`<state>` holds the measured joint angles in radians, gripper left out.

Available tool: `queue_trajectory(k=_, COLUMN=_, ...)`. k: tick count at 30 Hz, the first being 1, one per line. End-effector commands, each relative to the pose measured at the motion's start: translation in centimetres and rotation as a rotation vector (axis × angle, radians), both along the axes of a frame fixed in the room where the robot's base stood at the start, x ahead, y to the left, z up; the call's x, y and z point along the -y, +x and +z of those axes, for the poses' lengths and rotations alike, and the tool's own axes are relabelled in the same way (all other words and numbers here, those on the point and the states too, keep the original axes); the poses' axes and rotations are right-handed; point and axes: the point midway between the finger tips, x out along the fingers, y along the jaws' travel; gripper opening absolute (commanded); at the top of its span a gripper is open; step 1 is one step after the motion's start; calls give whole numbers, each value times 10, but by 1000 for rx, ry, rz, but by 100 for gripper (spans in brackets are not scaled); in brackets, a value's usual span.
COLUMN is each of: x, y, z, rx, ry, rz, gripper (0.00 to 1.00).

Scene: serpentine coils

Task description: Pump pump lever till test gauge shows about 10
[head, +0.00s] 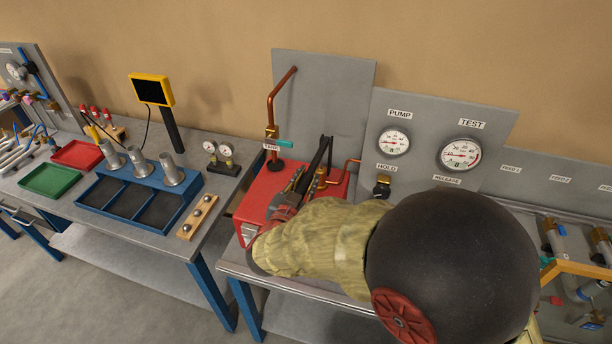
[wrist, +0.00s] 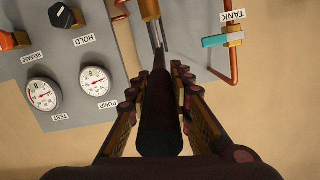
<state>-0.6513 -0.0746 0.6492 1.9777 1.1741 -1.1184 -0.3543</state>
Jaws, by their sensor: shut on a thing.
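The red pump box (head: 259,190) stands on the bench with its black pump lever (head: 320,155) rising from it. My gripper (head: 306,181) is at the lever, partly hidden behind my arm. In the wrist view, the lever's dark handle (wrist: 161,112) lies between the two fingers of my gripper (wrist: 160,76), which is shut on it. The TEST gauge (head: 461,155) is on the grey panel, its needle pointing left; the exact value is too small to read. The PUMP gauge (head: 394,142) is to its left. Both gauges show tilted in the wrist view, TEST (wrist: 43,95) and PUMP (wrist: 97,81).
The HOLD knob (head: 382,186) sits below the PUMP gauge; the RELEASE control is mostly hidden by my arm in the head view, but its orange knob (wrist: 12,41) shows in the wrist view. A teal-handled TANK valve (head: 284,143) is on the copper pipe behind the box.

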Motion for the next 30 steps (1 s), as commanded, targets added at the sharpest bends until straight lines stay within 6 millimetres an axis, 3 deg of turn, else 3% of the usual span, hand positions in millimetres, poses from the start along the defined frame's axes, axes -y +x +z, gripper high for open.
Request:
queue_trajectory(k=1, x=0, y=2, z=15, rx=-3, ry=7, rz=-2, gripper=0)
queue_trajectory(k=6, x=0, y=5, z=25, rx=-43, ry=23, rz=-1, gripper=0)
queue_trajectory(k=23, x=0, y=6, z=27, rx=-74, ry=35, rz=0, gripper=0)
queue_trajectory(k=24, x=0, y=6, z=27, rx=-73, ry=36, rz=0, gripper=24)
queue_trajectory(k=30, x=1, y=5, z=25, rx=-78, ry=35, rz=0, gripper=35)
